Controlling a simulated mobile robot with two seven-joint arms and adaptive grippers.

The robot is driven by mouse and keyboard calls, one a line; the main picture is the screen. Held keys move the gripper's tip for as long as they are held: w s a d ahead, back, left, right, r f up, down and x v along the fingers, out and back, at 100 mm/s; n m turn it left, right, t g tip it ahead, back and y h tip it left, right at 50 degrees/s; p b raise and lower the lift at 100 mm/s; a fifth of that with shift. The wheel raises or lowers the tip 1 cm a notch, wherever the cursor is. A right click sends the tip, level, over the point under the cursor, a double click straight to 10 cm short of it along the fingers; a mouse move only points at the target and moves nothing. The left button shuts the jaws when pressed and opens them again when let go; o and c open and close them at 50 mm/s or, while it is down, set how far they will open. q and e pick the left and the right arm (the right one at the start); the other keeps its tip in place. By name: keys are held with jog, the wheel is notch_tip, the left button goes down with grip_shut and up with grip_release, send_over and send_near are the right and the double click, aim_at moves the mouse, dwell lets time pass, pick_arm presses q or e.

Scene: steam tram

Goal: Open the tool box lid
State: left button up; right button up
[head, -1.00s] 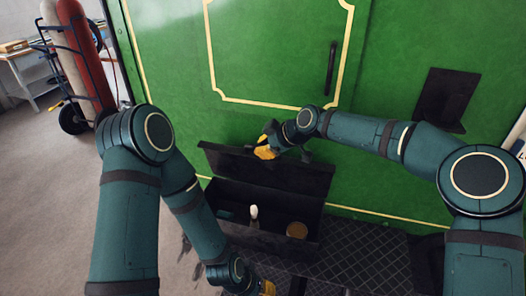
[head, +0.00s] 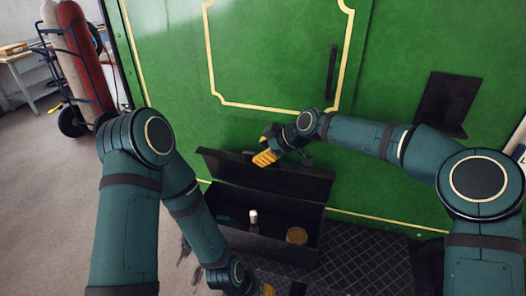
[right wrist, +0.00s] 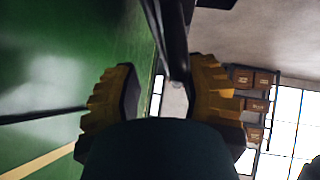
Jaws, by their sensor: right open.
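The black tool box stands on the floor against the green tram side, and its front wall (head: 255,243) faces me. Its lid (head: 290,184) stands raised at the back, leaning towards the tram, and the inside shows. My right gripper (head: 264,158) is at the lid's upper edge, left of its middle. In the right wrist view its yellow fingers (right wrist: 165,95) are apart, with a dark bar visible beyond and between them. I cannot tell if they touch the lid. My left gripper (head: 267,289) is low, in front of the box, mostly hidden by its arm and the picture edge.
Inside the box are a white-capped bottle (head: 253,220) and a round tan tin (head: 297,235). A dark tread plate (head: 355,258) lies right of the box. The tram side has a black handle (head: 331,72). A cart with gas cylinders (head: 82,60) stands at left, with bare floor before it.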

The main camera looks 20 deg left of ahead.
jog(key=v, duration=1.2)
